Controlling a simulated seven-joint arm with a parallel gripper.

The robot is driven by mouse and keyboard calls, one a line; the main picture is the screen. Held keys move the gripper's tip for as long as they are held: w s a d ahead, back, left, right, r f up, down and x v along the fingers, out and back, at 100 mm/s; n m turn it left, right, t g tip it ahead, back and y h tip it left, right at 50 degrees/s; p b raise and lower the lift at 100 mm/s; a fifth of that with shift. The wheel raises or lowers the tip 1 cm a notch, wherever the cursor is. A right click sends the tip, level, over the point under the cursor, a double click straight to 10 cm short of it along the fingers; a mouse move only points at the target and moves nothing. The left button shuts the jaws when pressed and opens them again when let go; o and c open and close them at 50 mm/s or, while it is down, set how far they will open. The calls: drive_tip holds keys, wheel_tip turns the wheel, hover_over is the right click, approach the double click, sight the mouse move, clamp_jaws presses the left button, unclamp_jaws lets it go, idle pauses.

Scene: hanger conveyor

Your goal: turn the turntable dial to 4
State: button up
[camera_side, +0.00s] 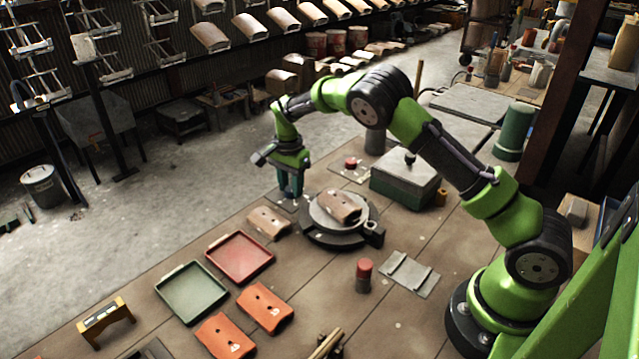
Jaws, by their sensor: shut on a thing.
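The round grey turntable (345,238) stands on the wooden bench near the middle of the view, with a curved tan tile (339,206) on top. My gripper (290,193) points down just left of and behind the turntable, with its fingers low over a small grey plate (277,203) on the bench. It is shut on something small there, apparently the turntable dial. The fingers hide the dial, and its numbers and pointer cannot be read.
Another tan tile (268,222) lies left of the turntable. A red tray (240,257) and a green tray (191,293) lie front left, near orange tiles (265,307). A red-topped cylinder (363,275) stands in front. A green box (404,183) and red button (351,163) are behind.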

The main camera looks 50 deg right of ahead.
sight(291, 188)
drive_tip(key=m, duration=0.5)
drive_tip(key=shift+r+m, duration=0.1)
drive_tip(key=shift+m, duration=2.4)
drive_tip(key=o, duration=1)
drive_tip(key=shift+o, duration=0.2)
wheel_tip(291, 188, up, 17)
